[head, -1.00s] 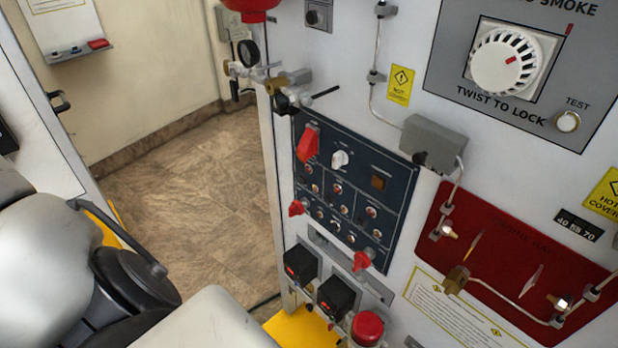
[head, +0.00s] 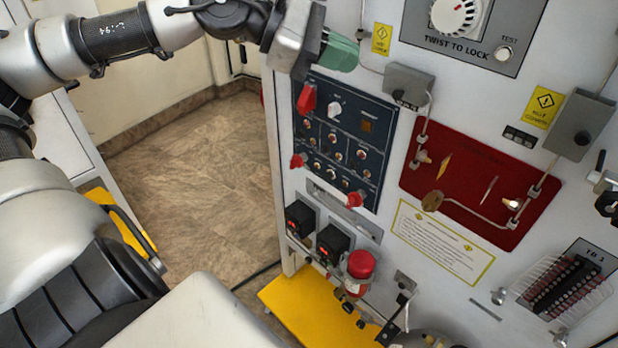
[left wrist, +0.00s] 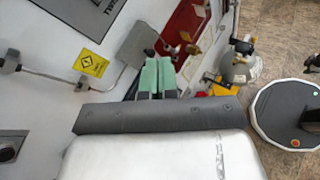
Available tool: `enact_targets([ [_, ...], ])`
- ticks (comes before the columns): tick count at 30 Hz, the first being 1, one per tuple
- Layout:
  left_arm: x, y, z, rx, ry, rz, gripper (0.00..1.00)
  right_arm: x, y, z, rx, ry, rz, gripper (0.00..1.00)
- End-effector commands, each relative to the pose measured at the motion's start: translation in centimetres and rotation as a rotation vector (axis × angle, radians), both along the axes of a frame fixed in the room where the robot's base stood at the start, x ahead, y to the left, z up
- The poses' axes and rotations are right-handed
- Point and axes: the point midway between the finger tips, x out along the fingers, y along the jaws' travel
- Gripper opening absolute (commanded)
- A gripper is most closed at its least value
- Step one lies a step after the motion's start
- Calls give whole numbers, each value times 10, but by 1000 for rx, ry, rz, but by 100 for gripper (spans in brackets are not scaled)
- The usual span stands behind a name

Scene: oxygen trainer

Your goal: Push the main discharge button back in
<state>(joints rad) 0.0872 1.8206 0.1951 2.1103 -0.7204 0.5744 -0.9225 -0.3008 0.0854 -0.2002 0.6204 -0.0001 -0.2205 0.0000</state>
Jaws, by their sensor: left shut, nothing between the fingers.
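My left gripper (head: 340,52) has green fingertips and is shut and empty. In the head view it is in front of the white panel, just above the dark blue control panel (head: 348,120). In the left wrist view its fingers (left wrist: 157,76) are together, pointing toward the panel. No label reading main discharge is legible, so I cannot tell which control is that button. The blue panel carries a red handle (head: 306,99), a white knob (head: 334,110), an amber square (head: 368,126) and several small knobs. A red round cap (head: 361,264) stands lower down. My right gripper is not visible.
A grey box (head: 408,84) with a conduit sits right of the blue panel, above a red plate (head: 470,190) with fittings. Two black boxes (head: 333,241) with red lights jut out below, over a yellow base (head: 300,305). Open floor (head: 190,180) lies left.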

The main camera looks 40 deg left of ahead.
Motion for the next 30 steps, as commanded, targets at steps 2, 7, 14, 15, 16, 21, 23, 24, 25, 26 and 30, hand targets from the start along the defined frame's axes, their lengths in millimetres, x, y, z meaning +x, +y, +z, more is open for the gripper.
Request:
enact_targets([
  [2,5,-2,-10,-146,26,30,0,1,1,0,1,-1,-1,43],
  [7,15,0,-27,-440,85,116,0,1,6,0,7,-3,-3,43],
  [14,26,9,-55,-832,188,260,0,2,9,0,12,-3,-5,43],
  [15,28,12,-60,-899,208,288,0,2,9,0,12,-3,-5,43],
  [16,29,14,-65,-949,224,310,0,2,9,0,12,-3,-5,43],
  [21,33,26,-94,-1219,311,441,0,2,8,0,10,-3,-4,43],
  [23,33,31,-106,-1310,344,492,0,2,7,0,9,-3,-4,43],
  [24,33,34,-114,-1370,365,526,0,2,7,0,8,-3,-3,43],
  [25,33,36,-119,-1408,380,548,0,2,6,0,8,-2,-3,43],
  [26,33,37,-124,-1444,393,569,0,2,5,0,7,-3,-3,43],
  [30,30,45,-152,-1615,457,681,0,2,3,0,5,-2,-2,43],
])
